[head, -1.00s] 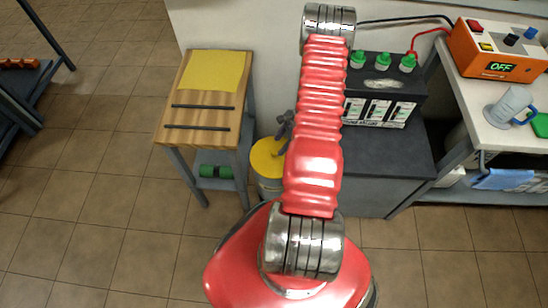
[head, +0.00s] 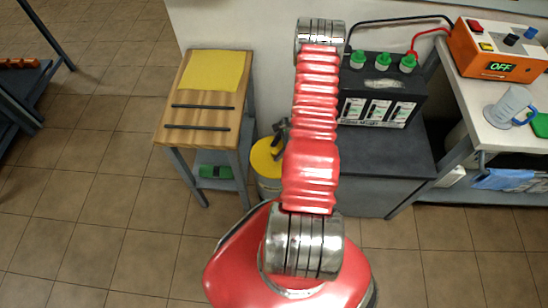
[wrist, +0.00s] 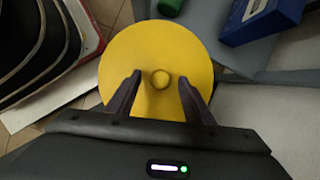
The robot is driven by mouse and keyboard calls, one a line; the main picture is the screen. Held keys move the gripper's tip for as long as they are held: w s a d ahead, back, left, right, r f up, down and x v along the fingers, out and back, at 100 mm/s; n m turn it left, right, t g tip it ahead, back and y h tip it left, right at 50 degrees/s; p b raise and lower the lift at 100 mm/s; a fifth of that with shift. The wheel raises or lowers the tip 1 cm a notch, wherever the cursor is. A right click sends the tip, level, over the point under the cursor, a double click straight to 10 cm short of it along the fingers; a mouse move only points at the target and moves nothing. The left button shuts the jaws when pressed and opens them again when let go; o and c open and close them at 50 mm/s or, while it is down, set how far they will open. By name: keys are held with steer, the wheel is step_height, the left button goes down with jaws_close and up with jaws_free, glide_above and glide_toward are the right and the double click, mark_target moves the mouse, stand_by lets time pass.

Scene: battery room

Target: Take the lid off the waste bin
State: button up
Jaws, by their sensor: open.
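The waste bin (head: 268,188) stands on the floor between the wooden-topped table and the dark cabinet, partly hidden behind my arm. Its round yellow lid (head: 264,160) sits on top of it. In the wrist view the lid (wrist: 155,52) fills the middle, with a small round knob (wrist: 160,79) at its centre. My gripper (wrist: 158,82) is open above the lid, one finger on each side of the knob. I cannot tell how much height is left between the fingertips and the lid. In the head view my gripper (head: 282,130) shows only in part beside my arm.
The wooden-topped table (head: 203,100) with a yellow sheet stands left of the bin. The dark cabinet (head: 385,160) carrying a black battery (head: 378,100) stands close on the right. A blue box (wrist: 262,20) shows near the lid. Open tiled floor lies at the front left.

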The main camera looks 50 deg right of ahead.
mark_target(277, 151)
steer(key=shift+c, duration=0.5)
jaws_close()
step_height(277, 151, up, 10)
stand_by(0.9)
stand_by(0.5)
